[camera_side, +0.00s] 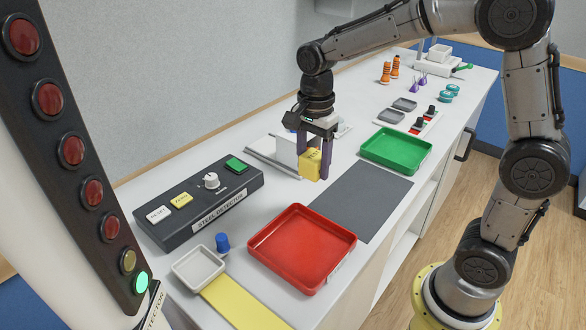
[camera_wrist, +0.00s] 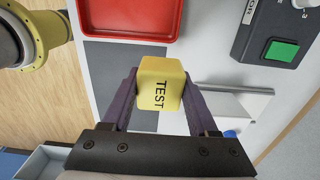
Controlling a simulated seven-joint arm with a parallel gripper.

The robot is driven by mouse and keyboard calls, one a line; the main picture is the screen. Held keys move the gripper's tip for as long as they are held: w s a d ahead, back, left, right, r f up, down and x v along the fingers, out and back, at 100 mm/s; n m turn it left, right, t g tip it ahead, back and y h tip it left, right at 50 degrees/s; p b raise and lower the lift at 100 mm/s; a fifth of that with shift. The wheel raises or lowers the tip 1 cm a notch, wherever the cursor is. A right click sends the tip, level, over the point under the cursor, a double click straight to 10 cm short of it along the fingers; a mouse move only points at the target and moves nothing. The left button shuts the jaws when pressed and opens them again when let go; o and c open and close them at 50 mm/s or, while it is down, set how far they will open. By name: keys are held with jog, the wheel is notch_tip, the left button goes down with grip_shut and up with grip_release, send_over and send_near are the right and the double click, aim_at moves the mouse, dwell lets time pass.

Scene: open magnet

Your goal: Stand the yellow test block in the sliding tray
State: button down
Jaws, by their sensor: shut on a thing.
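The yellow test block (camera_side: 311,164) is held between the two fingers of my gripper (camera_side: 319,150), above the bench. The white and metal sliding part (camera_side: 285,152), which looks like the sliding tray, lies just behind and left of the block in the side view. In the wrist view its metal plate (camera_wrist: 235,90) is to the right of the block. My gripper hides part of it.
A red tray (camera_side: 302,248), a green tray (camera_side: 396,150) and a dark grey mat (camera_side: 357,197) lie on the bench. The steel detector box (camera_side: 200,200) stands left, with a blue knob-like piece (camera_side: 223,243) and a small white dish (camera_side: 199,268) in front. A lamp column (camera_side: 75,150) fills the left foreground.

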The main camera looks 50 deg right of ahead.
jog(key=s+r, duration=0.2)
jog(key=s, duration=0.3)
jog(key=w+a+r+m, duration=0.3)
jog(key=w, duration=0.2)
jog(key=n, duration=0.3)
send_over(199, 270)
notch_tip(199, 270, down, 7)
jog(key=shift+w+f, duration=0.1)
jog(key=shift+f, duration=3.25)
